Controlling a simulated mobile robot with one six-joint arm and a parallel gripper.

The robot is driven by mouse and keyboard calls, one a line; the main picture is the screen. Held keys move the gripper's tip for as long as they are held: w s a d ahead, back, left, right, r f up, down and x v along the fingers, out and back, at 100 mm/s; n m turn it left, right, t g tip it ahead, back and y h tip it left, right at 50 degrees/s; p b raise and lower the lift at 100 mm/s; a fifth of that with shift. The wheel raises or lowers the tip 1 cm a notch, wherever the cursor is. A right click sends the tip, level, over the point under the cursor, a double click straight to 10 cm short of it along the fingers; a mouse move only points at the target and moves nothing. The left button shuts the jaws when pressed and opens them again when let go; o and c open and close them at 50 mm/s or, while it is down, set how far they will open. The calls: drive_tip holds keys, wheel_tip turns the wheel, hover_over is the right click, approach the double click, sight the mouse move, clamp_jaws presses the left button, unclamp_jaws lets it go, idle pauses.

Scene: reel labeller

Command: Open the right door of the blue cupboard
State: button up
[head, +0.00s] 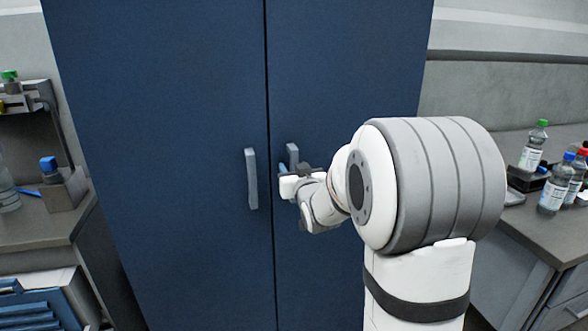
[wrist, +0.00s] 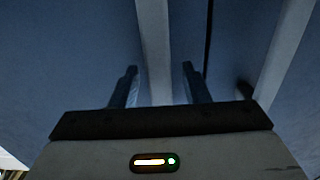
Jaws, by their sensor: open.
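The blue cupboard has a left door (head: 160,120) and a right door (head: 345,75), both shut, with a dark seam between them. The right door's grey upright handle (head: 292,152) is partly hidden behind my gripper (head: 285,176). In the wrist view that handle (wrist: 153,40) runs between the two fingers of my open gripper (wrist: 160,68). I see a gap on each side of it; whether a finger touches it I cannot tell. The left door's handle (head: 252,178) is free, and it also shows at the right of the wrist view (wrist: 285,55).
A counter with several bottles (head: 533,146) stands to the right of the cupboard. On the left is another counter with a blue-capped bottle (head: 49,168) in a block and blue items (head: 35,305) below. My arm covers the lower part of the right door.

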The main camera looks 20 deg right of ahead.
clamp_jaws()
idle(0.4)
